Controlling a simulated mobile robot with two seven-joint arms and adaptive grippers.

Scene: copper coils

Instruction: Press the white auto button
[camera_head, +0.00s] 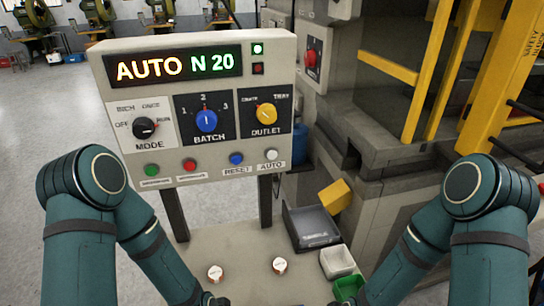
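The white auto button (271,155) is at the lower right of the control panel (112,77), above the AUTO label. The panel's display (175,66) reads "AUTO N 20". The blue reset button (236,158) is just left of the white one, with a red button (189,165) and a green button (152,170) further left. Nothing touches the white button. My two teal arms come in from the left and right and run down past the bottom edge. Neither gripper shows.
Mode, batch and outlet knobs sit above the buttons. Below the panel, the table (245,255) holds two small round white-topped pieces, a grey tray (288,222), a white bin (352,262) and a green bin (345,287). A large machine with yellow bars stands at the right.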

